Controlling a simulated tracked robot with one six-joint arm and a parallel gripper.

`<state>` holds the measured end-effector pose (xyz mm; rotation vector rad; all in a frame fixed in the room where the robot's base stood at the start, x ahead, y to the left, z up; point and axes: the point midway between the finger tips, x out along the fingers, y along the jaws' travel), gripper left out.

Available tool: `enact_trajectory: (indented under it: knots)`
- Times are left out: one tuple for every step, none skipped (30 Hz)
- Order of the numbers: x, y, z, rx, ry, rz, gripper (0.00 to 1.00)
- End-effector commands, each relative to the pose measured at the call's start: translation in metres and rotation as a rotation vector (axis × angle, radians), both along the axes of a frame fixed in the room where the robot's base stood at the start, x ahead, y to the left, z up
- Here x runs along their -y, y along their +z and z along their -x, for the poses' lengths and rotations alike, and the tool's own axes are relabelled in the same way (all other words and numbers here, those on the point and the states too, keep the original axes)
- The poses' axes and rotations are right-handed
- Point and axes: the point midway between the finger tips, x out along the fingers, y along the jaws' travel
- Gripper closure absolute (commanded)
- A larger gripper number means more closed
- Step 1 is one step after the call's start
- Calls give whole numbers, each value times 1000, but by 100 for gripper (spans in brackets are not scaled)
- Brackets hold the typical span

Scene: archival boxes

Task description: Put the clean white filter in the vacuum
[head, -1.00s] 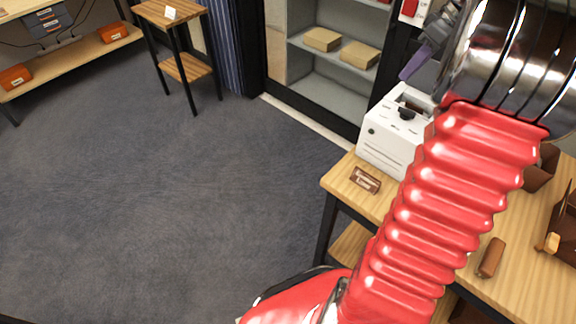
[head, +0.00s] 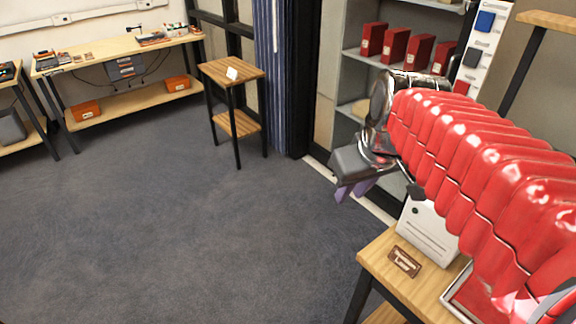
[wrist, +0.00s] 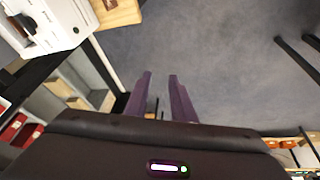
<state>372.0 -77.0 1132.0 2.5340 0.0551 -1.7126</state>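My gripper (head: 354,190) has purple fingers and hangs over the floor, left of the table. In the wrist view its two fingers (wrist: 160,76) stand apart with only floor between them. A white boxy machine (head: 424,233), perhaps the vacuum, stands on the wooden table, mostly hidden behind my red arm. It also shows at the upper left of the wrist view (wrist: 60,22), apart from the fingers, with a dark opening in its top. I cannot make out a clean white filter in either current view.
The wooden table (head: 378,262) bears a brown label plaque (head: 405,262). Shelves with red boxes (head: 397,47) stand behind. A small side table (head: 232,72) and a long workbench (head: 110,48) stand at the back. The carpet (head: 180,220) is clear.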

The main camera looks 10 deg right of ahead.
Motion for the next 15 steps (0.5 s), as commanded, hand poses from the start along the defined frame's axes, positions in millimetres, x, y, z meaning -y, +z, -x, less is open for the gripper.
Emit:
enact_trajectory:
  knots:
    - [-13,-4,10,12,-1,0,77]
    - [-20,-6,14,20,-6,-2,77]
    - [-28,-10,21,29,-14,-6,77]
    - [-33,-13,26,35,-19,-9,77]
    - [-39,-16,31,45,-24,-11,77]
    - [-46,-20,38,56,-31,-16,77]
    - [-51,-24,43,61,-37,-21,77]
    - [-56,-27,48,68,-41,-24,77]
    - [-61,-31,54,79,-47,-29,77]
    - [-65,-34,58,85,-51,-33,77]
    - [-68,-37,62,90,-56,-37,77]
    - [-71,-40,66,97,-61,-42,77]
    - [-73,-43,68,101,-63,-45,77]
    - [-75,-44,70,105,-66,-47,77]
    - [-76,-46,72,109,-69,-50,77]
